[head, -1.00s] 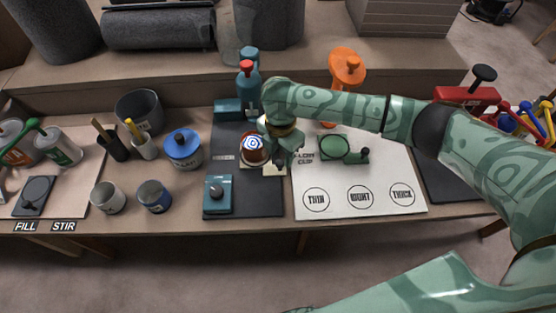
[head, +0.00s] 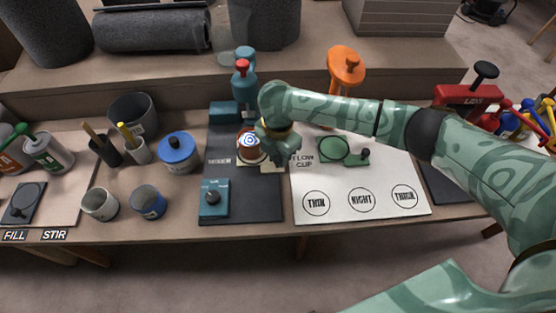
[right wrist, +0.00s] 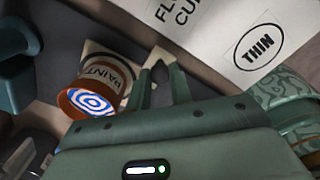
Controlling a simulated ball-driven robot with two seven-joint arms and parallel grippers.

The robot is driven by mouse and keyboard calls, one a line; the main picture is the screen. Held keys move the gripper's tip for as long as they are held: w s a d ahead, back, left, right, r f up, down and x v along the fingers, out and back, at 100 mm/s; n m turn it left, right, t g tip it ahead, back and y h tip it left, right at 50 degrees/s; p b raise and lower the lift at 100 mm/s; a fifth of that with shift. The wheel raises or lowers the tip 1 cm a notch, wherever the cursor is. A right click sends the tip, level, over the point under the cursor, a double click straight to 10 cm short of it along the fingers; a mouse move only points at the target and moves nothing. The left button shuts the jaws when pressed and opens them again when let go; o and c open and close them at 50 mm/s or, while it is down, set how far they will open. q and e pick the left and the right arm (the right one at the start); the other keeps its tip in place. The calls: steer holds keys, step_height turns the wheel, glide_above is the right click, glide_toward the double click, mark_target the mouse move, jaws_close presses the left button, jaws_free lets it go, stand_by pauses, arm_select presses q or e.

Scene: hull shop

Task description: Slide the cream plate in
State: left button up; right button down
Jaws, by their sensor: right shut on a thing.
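In the right wrist view, a pale part of the plate (right wrist: 96,48) shows behind the can (right wrist: 108,76), which has an orange body, a white label and a blue-and-white spiral on top. My right gripper (right wrist: 160,74) is shut on the plate at its near side, to the right of the can in the head view. The exact grip is partly hidden. My left gripper is not in view.
The white flow-cup board (head: 335,185) lies to the right. A blue-lidded tin (head: 179,152) stands left of the mat.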

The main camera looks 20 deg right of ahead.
steer(key=w, duration=0.2)
steer(key=shift+w+d+f, duration=0.1)
steer(key=shift+w+d, duration=0.2)
steer(key=shift+d, duration=0.1)
steer(key=shift+r, duration=0.2)
steer(key=c, duration=1.5)
jaws_free()
steer(key=shift+w, duration=0.1)
steer(key=shift+o, duration=1.2)
steer(key=shift+w+f, duration=0.1)
